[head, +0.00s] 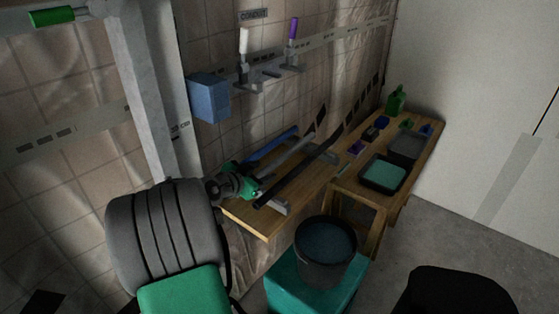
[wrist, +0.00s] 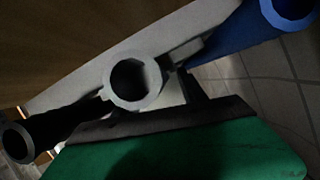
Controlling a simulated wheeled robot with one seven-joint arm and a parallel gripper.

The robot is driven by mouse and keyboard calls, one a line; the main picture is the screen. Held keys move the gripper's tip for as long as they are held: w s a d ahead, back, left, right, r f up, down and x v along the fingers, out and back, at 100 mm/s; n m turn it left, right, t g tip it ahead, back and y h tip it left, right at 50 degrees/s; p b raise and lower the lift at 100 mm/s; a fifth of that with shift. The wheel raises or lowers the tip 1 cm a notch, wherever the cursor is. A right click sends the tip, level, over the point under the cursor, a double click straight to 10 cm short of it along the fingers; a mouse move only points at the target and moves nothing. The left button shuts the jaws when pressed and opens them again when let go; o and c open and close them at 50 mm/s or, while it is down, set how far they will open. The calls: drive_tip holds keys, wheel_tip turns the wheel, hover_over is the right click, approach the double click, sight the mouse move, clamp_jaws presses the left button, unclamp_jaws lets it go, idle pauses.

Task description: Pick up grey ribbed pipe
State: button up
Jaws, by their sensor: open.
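The grey pipe (head: 291,154) lies on a grey rack (head: 279,206) on the wooden bench, between a blue pipe (head: 272,146) and a black pipe (head: 298,179). In the wrist view its hollow round end (wrist: 135,81) faces the camera; I cannot make out ribs. My gripper (head: 252,184), with green parts, is at the near end of the grey pipe. It is open and holds nothing. A green part of my gripper with a dark edge fills the bottom of the wrist view, just below the pipe end. The other finger cannot be made out.
In the wrist view the blue pipe (wrist: 289,10) is upper right and the black pipe (wrist: 18,142) lower left, both close by. A dark bucket (head: 326,251) stands on a teal box (head: 292,290) before the bench. Trays (head: 365,184) and small items lie farther right.

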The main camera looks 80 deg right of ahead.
drive_tip(key=shift+s+d+f, duration=0.15)
drive_tip(key=shift+d, duration=0.2)
clamp_jaws()
idle(0.4)
